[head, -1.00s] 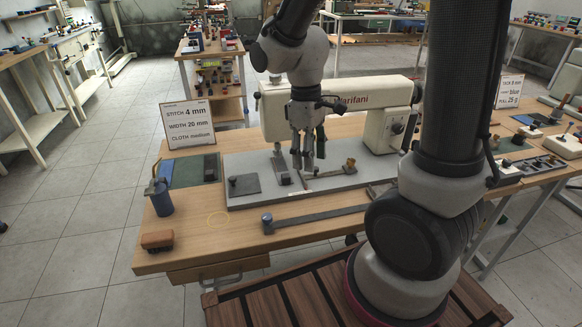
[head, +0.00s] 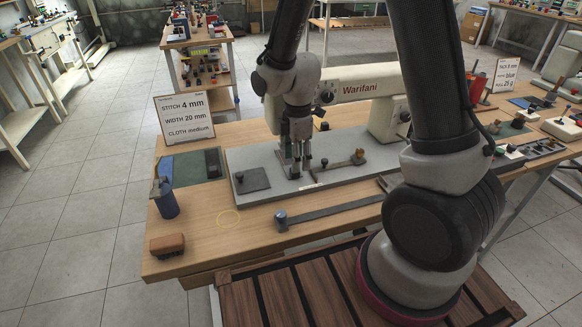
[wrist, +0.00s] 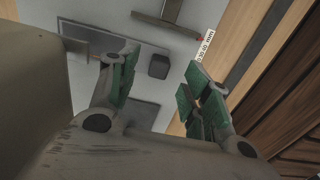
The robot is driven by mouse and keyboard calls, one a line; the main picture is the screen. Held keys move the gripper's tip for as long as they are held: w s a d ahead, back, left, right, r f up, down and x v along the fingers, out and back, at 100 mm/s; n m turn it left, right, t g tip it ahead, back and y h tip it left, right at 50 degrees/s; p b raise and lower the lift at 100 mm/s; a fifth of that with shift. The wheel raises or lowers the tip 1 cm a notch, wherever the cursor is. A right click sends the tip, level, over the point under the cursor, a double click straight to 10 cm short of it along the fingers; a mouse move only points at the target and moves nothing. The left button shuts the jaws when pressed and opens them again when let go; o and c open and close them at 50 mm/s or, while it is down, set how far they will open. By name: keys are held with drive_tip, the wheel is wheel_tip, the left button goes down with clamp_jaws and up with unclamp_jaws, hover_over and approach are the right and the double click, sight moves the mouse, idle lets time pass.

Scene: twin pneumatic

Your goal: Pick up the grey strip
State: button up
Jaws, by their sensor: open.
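A long dark grey strip (head: 335,211) with a round knob at its left end lies on the wooden tabletop in front of the sewing machine's plate. It also shows in the wrist view (wrist: 262,45). A narrow grey piece (wrist: 112,40) lies on the plate and is largely hidden by my gripper in the head view. I cannot tell which one the task means. My gripper (head: 297,166) hangs over the plate, pointing down, behind the long strip. Its green-padded fingers (wrist: 162,68) are apart with nothing held. A dark block (wrist: 158,66) shows between them, below.
The cream sewing machine (head: 360,88) stands behind my gripper. A grey square pad (head: 252,179) and a knobbed lever (head: 340,166) lie on the plate (head: 262,199). A blue can (head: 166,200), brown block (head: 167,244) and sign (head: 184,118) stand at left.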

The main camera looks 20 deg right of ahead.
wheel_tip(320, 180, down, 4)
drive_tip(key=shift+r, duration=0.1)
drive_tip(key=shift+c, duration=0.2)
drive_tip(key=c, duration=1)
drive_tip(key=shift+r, duration=0.2)
